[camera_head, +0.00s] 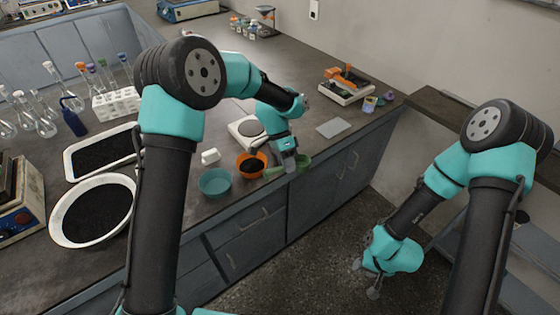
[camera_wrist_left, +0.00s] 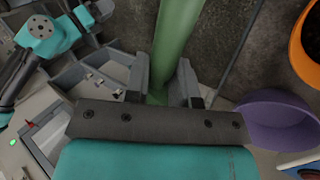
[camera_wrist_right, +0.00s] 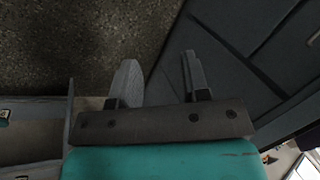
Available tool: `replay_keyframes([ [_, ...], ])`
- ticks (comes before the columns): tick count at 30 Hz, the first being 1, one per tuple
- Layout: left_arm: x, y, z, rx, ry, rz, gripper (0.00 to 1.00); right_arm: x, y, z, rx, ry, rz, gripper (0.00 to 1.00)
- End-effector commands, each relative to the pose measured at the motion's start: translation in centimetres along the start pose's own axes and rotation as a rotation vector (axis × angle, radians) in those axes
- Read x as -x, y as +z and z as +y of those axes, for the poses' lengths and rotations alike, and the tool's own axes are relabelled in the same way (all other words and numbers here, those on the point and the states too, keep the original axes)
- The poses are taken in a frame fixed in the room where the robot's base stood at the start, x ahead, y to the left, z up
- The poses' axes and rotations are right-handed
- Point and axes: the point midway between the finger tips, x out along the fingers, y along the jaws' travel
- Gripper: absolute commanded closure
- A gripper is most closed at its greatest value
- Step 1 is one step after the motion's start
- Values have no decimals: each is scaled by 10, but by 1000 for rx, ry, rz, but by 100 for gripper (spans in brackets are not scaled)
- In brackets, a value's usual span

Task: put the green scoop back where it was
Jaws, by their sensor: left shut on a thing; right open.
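The green scoop (camera_head: 274,172) is at the front edge of the bench in the head view, beside the orange bowl. My left gripper (camera_head: 290,166) is shut on its handle. In the left wrist view the green handle (camera_wrist_left: 177,38) passes between the fingers of my left gripper (camera_wrist_left: 162,82) and runs up out of the picture. Part of the scoop is hidden behind the gripper. My right gripper (camera_head: 366,281) is open and empty, off the bench above the floor. Its two fingers stand apart in the right wrist view (camera_wrist_right: 160,68).
The orange bowl (camera_head: 240,169) holds dark material. A teal bowl (camera_head: 214,183) stands left of it. A balance (camera_head: 247,131) and a small white block (camera_head: 210,156) are behind. A flat grey plate (camera_head: 333,128) lies to the right. A purple bowl (camera_wrist_left: 272,125) shows in the left wrist view.

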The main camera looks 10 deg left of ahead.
Motion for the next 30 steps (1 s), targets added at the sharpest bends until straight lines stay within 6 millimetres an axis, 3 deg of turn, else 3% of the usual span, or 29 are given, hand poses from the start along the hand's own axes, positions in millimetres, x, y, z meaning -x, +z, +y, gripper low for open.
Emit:
replay_keyframes([
  [5,0,0,0,1,0,1,100,0,0,0,0,0,0,57],
  [13,0,0,0,2,0,1,100,2,-15,-4,-62,6,-3,32],
  [19,0,0,0,2,0,1,100,12,-57,-22,-256,11,-18,13],
  [26,0,0,0,2,0,1,100,40,-118,-65,-568,-17,-59,13],
  [30,0,0,0,2,0,1,100,67,-151,-100,-751,-54,-101,13],
])
